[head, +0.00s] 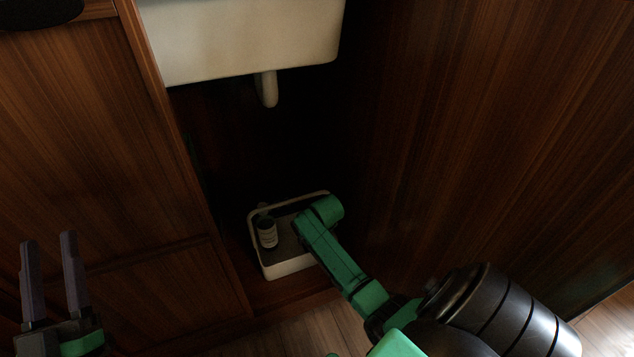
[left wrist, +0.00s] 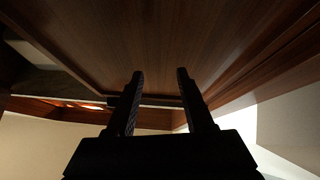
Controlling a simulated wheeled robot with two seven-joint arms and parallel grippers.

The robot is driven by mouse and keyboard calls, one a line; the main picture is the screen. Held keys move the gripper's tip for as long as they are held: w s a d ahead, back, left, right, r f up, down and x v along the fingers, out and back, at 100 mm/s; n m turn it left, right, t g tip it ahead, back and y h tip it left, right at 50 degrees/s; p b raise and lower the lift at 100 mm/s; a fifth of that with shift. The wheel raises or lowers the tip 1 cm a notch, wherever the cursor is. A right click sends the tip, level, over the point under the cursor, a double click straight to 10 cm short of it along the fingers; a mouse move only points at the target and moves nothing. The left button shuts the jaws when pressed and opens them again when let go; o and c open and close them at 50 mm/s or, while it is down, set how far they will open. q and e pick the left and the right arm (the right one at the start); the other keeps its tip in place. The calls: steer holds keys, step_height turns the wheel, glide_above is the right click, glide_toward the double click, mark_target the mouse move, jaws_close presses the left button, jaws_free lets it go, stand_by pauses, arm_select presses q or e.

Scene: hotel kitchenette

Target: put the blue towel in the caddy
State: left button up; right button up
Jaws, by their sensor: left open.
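The caddy (head: 288,267) is a pale open box with a raised handle, on the floor of the dark space under the sink. A pale cylindrical container (head: 267,233) stands at its left side. My right arm's green link reaches over the caddy's right part and hides some of it; the right gripper's fingers do not show. My left gripper (head: 48,237) is at the lower left, open and empty, fingers pointing up, well left of the caddy. In the left wrist view its two fingers (left wrist: 160,73) are apart with nothing between them. I see no blue towel in either view.
A white sink basin (head: 245,38) with a drain pipe (head: 267,90) hangs above the caddy. A wooden cabinet front (head: 95,150) is on the left, and a wooden panel (head: 480,130) bounds the right. Some wooden floor (head: 300,328) shows in front.

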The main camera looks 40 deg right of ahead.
arm_select(q)
step_height(320, 180, down, 16)
steer(key=s+d+n+g+y+p, duration=0.1)
steer(key=s+d+g+y+p, duration=0.1)
steer(key=g, duration=0.3)
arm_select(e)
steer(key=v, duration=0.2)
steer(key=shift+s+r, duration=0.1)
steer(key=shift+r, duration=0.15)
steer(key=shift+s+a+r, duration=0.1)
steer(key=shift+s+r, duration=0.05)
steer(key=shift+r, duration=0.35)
arm_select(q)
steer(key=s+f+n+g+p, duration=0.1)
steer(key=s+f+g, duration=0.5)
steer(key=f, duration=0.9)
steer(key=s, duration=0.3)
steer(key=shift+s+d+f+y, duration=0.15)
steer(key=shift+d+f+y, duration=0.15)
steer(key=shift+d, duration=0.05)
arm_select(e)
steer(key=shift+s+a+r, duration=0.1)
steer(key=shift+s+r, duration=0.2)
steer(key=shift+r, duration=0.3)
